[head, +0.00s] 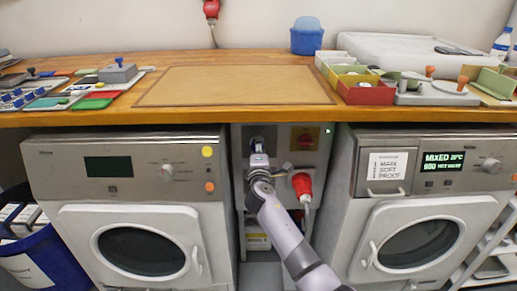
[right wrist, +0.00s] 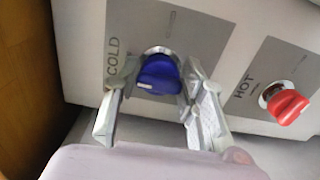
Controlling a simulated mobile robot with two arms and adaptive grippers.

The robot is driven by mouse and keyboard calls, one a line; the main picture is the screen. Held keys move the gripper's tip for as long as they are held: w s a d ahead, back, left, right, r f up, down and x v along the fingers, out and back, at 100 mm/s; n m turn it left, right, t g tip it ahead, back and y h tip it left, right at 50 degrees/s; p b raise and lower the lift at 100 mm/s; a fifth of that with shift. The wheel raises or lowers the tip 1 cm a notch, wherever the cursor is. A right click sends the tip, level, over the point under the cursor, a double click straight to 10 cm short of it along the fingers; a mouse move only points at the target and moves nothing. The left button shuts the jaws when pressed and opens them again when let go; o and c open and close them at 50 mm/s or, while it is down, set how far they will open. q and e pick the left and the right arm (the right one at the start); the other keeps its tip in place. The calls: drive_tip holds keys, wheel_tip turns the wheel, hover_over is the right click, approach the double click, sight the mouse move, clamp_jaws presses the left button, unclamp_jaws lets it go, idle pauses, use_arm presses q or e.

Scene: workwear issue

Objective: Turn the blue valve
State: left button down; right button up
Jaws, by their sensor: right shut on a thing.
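The blue valve (right wrist: 158,75) is a rounded blue knob on a grey plate marked COLD (right wrist: 190,30), in the right wrist view. My right gripper (right wrist: 158,88) has one finger on each side of the knob and is shut on it. In the head view my right gripper (head: 259,150) is at the narrow panel between the two washing machines, below the worktop. There the gripper hides most or all of the blue valve. My left gripper is not in view.
A red valve (right wrist: 288,107) marked HOT is to the right in the wrist view. In the head view a red plug (head: 302,184) with a cable sticks out right of my gripper. Machines stand left (head: 60,180) and right (head: 395,200); the wooden worktop (head: 210,60) is above.

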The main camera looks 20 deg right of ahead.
idle(0.3)
drive_tip(key=o, duration=1.2)
drive_tip(key=shift+c, duration=0.2)
drive_tip(key=v, duration=1.2)
